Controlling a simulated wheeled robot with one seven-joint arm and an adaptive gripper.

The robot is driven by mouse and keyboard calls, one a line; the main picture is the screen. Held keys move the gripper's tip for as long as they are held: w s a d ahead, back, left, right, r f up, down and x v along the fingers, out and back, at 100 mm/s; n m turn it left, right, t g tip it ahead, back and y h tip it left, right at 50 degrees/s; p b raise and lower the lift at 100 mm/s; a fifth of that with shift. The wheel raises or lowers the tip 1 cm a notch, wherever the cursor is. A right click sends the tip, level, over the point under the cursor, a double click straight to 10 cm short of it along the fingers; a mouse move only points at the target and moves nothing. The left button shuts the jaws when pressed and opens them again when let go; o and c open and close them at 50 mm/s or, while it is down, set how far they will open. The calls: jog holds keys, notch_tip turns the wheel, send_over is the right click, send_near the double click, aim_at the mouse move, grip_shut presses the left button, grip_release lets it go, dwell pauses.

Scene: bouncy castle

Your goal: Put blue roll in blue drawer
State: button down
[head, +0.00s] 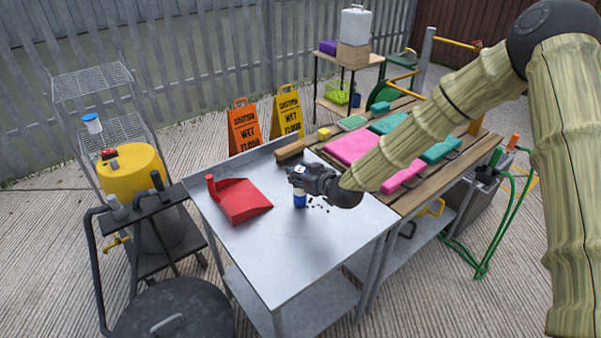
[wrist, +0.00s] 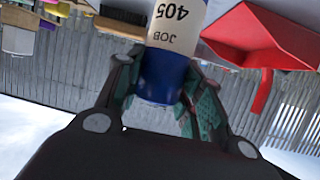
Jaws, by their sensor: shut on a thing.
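The blue roll (head: 300,198), a blue cylinder with a white band, stands upright at the metal table (head: 290,262). In the wrist view the blue roll (wrist: 162,75) sits between the fingers, its white label reading "JOB 405" upside down. Whether the roll's base touches the tabletop is unclear. I cannot make out a blue drawer in either view.
A wooden brush (head: 293,150) lies behind. The slatted bench (head: 428,184) at right holds pink and green pads. The metal table's front is clear.

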jog(key=shift+f, duration=0.1)
jog(key=c, duration=0.9)
grip_release()
